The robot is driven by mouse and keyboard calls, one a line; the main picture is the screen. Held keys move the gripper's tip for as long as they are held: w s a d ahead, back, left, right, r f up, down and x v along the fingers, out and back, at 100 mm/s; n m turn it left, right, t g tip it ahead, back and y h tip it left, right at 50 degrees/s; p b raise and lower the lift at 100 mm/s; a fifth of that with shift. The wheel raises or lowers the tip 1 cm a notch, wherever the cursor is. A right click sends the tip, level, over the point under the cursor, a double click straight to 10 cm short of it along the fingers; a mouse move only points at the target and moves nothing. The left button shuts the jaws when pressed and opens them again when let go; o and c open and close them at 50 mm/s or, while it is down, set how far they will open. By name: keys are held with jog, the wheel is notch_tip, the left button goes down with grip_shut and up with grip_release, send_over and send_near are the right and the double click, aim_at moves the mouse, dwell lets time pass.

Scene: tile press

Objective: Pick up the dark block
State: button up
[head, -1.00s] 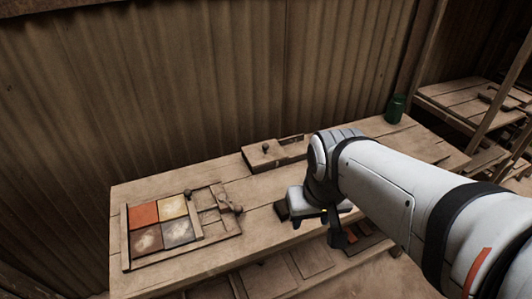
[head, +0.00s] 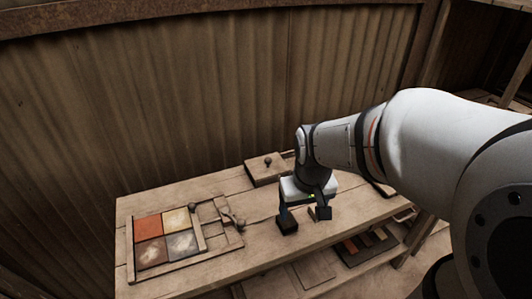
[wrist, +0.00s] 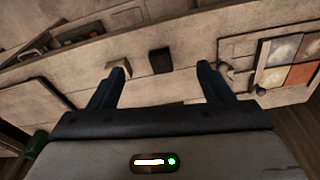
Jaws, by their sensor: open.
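The dark block (head: 288,225) sits on the wooden bench top (head: 258,240), near its front edge. In the wrist view the dark block (wrist: 160,61) shows beyond my fingertips, lined up with the gap between them. My gripper (head: 304,211) is open and points down over the bench; its open fingers also show in the wrist view (wrist: 161,71). Nothing is between the fingers themselves. In the head view one finger partly overlaps the block, and I cannot tell whether they touch.
A small tan block (head: 312,214) lies close to the dark block, partly behind a finger. A tile frame (head: 130,250) with coloured tiles lies at the left. A wooden box with a knob (head: 266,172) stands at the back. A lower shelf (head: 300,272) holds more tiles.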

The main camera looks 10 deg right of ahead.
jog(key=w+f+n+g+p, duration=0.1)
jog(key=w+f+p, duration=0.35)
jog(key=w, duration=0.35)
jog(key=p, duration=0.2)
send_near(287, 223)
jog(key=shift+w+d+f+n+g, duration=0.1)
jog(key=shift+w+f+n+g, duration=0.1)
jog(key=shift+w+f, duration=0.25)
jog(key=shift+w+f+n+g, duration=0.2)
jog(key=shift+w+f, duration=0.1)
jog(key=shift+w, duration=0.35)
jog(key=shift+w+f, duration=0.15)
jog(key=shift+f, duration=1.7)
jog(key=shift+s+f+p, duration=0.15)
jog(key=shift+f+p, duration=0.35)
jog(key=shift+f, duration=0.75)
jog(key=shift+s+f+p, duration=0.15)
jog(key=shift+f+p, duration=0.35)
jog(key=shift+f, duration=0.8)
jog(key=c, duration=1.2)
jog(key=shift+o, duration=0.2)
jog(key=shift+r, duration=0.15)
